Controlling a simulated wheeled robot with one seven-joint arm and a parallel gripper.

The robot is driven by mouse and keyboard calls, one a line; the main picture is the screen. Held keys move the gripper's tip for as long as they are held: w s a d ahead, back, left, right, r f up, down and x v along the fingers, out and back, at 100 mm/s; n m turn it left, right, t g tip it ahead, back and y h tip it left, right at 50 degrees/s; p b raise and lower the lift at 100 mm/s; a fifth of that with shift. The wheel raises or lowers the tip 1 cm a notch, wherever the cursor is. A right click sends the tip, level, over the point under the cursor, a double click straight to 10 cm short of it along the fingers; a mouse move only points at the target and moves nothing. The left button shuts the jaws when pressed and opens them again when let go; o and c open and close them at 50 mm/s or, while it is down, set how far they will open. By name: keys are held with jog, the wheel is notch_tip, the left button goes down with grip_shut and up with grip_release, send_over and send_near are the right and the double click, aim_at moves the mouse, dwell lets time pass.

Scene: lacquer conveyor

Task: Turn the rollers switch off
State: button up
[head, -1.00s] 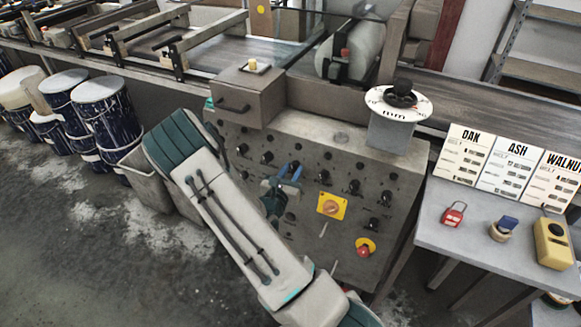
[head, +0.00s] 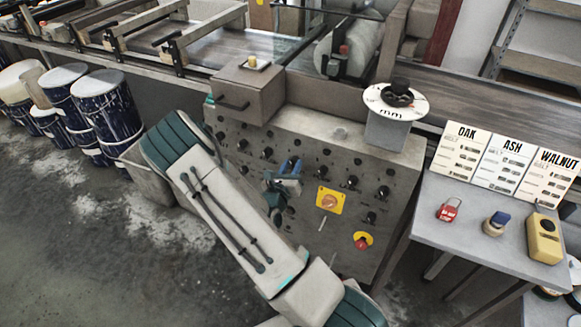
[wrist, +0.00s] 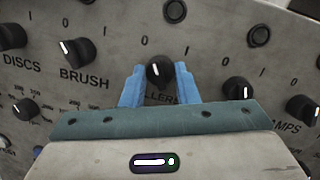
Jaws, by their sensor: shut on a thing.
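The rollers switch (wrist: 158,72) is a black rotary knob on the grey control panel (head: 340,140), with 0 and I marks above it. Its label is partly covered by my gripper, leaving "LLERS" readable. My gripper (wrist: 159,78) has its blue fingers on either side of this knob, shut on it. The white mark on the knob stands near upright, tilted slightly. In the head view my gripper (head: 290,168) is at the panel's upper middle, and its fingers hide the knob.
The brush knob (wrist: 76,50) is left of the rollers switch, and another knob (wrist: 237,88) is close on the right. A yellow-plated switch (head: 330,201) and a red emergency button (head: 362,240) sit lower on the panel. A side table (head: 470,220) stands at right.

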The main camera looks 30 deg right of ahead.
jog(key=o, duration=1)
jog(key=shift+d+f, duration=0.1)
jog(key=shift+d, duration=0.05)
jog(key=shift+c, duration=0.2)
jog(key=b+v, duration=0.1)
jog(key=v, duration=1.3)
